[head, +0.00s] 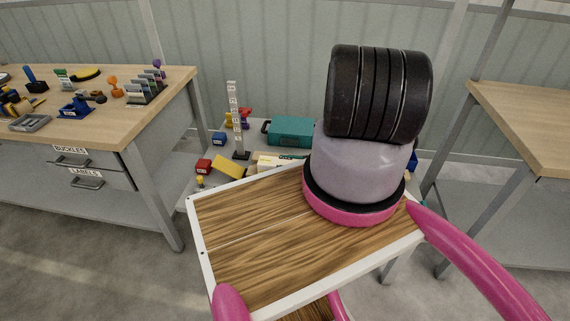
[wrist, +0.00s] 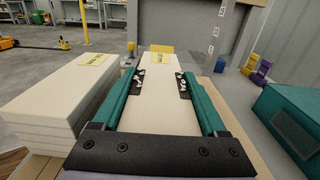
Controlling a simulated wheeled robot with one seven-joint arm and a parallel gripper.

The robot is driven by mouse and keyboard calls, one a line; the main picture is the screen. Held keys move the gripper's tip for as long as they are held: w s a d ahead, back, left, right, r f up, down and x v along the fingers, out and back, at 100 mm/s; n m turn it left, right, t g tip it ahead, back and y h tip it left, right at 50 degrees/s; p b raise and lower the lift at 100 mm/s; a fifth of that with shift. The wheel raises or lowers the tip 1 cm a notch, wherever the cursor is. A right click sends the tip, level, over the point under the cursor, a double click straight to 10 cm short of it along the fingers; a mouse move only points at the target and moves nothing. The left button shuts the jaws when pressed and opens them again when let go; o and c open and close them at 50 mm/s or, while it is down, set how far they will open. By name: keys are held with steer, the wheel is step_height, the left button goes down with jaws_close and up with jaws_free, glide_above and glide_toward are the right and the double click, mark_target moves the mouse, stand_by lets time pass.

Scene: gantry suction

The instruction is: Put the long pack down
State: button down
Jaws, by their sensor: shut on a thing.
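The long pack (wrist: 158,110) is a pale cream block with a yellow label near its far end. In the wrist view it runs lengthwise between the two teal fingers of my gripper (wrist: 158,84), which is shut on its sides. The pack's near end is hidden by the dark gripper body. A cream piece (head: 275,162) shows beside my arm in the head view; I cannot tell whether it is this pack. My arm hides the gripper there. I cannot tell whether the held pack touches the surface below.
A stack of similar pale packs (wrist: 40,110) stands close on the left. A teal case (wrist: 292,115) is close on the right. A labelled post (head: 236,115) and a yellow block (head: 228,167) stand nearby. Workbenches stand left (head: 110,105) and right (head: 530,115).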

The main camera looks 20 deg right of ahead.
steer(key=shift+f, duration=0.1)
jaws_free()
steer(key=shift+s+d, duration=0.1)
steer(key=shift+d, duration=0.2)
steer(key=v, duration=1.1)
steer(key=shift+s+d, duration=0.1)
steer(key=shift+s, duration=0.05)
